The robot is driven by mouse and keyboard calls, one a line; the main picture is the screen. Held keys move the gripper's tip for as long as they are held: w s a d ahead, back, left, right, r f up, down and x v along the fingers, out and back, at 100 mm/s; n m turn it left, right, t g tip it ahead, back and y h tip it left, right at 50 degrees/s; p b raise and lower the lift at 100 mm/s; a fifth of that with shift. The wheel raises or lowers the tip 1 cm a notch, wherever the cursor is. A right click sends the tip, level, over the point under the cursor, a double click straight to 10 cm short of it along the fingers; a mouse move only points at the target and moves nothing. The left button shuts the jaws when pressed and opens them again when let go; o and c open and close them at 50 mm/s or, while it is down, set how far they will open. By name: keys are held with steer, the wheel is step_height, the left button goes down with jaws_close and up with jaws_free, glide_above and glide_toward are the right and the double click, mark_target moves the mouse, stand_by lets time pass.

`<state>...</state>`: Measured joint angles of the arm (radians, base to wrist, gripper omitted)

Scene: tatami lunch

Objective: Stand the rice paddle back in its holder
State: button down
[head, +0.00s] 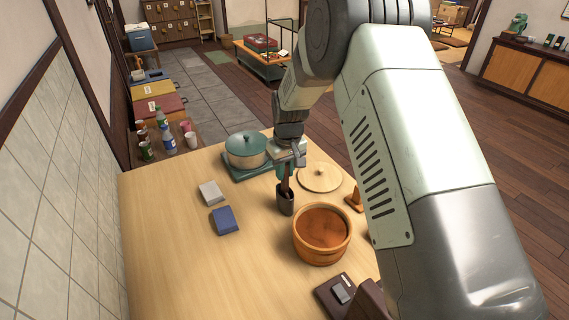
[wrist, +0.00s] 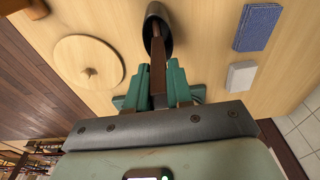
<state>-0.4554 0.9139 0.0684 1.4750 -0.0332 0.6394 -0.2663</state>
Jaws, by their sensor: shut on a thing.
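The rice paddle (head: 285,181) is dark brown and stands nearly upright below my gripper (head: 287,166). In the wrist view, my gripper's green fingers (wrist: 158,75) are shut on the paddle (wrist: 158,60). The holder (head: 286,204) is a dark, narrow cup standing on the light wooden table. It also shows in the wrist view (wrist: 165,12), at the top middle. The paddle's far end runs into the holder's mouth. How deep it sits, and whether it touches the bottom, is hidden.
A wooden tub (head: 322,258) stands close at the holder's front right. A round wooden lid (head: 320,177) lies behind it. A teal-lidded pot (head: 246,150) stands at the back left. A white box (head: 211,193) and a blue one (head: 225,220) lie left. The table's front left is clear.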

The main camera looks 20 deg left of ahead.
steer(key=shift+f, duration=0.45)
stand_by(0.3)
steer(key=shift+f, duration=0.3)
steer(key=shift+c, duration=1.9)
jaws_free()
steer(key=shift+r, duration=0.1)
steer(key=shift+r, duration=3.45)
